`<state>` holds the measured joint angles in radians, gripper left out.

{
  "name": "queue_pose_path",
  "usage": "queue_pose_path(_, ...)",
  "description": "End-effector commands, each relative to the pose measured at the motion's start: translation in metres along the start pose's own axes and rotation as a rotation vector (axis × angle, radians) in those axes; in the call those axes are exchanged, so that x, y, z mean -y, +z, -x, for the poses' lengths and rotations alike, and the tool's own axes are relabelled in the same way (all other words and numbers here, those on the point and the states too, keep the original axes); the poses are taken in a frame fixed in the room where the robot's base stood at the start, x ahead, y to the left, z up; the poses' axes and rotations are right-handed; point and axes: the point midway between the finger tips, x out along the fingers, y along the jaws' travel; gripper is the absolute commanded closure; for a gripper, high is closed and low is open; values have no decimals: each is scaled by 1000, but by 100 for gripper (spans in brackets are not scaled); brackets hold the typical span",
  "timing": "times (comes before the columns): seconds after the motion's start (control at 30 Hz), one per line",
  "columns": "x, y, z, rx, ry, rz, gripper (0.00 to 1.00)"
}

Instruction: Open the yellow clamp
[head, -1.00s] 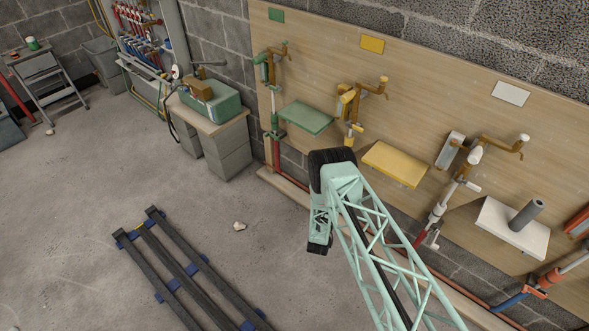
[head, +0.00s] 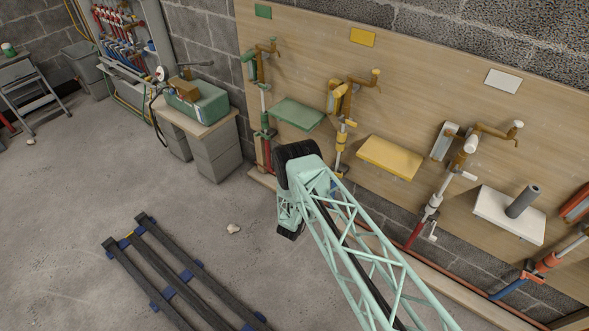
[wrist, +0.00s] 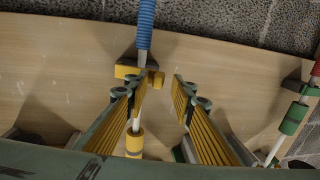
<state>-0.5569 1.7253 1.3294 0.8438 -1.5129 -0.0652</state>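The yellow clamp (head: 337,97) is on the wooden board in the head view, with a brown crank handle (head: 372,80) at its upper right. It holds an upright pipe with yellow fittings. My gripper (wrist: 158,92) is open and empty in the wrist view, its two ribbed fingers apart. A yellow bracket (wrist: 128,71) on the pipe shows just beyond the fingertips, and a yellow collar (wrist: 134,142) on the white pipe shows between the fingers. Contact cannot be judged. In the head view my arm's end hides the fingers, so the exact gap to the clamp is unclear.
A green clamp (head: 252,67) and a white clamp (head: 462,142) flank the yellow one. A green shelf (head: 298,114), yellow shelf (head: 390,157) and white shelf (head: 508,214) project from the board. Black rails (head: 175,265) lie on the floor, with free floor around them.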

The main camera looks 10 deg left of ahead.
Motion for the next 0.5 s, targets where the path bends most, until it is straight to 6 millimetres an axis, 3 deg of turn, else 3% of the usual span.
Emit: queue_pose_path(0.5, 9, 1, -14, 0, 135, -2, 77)
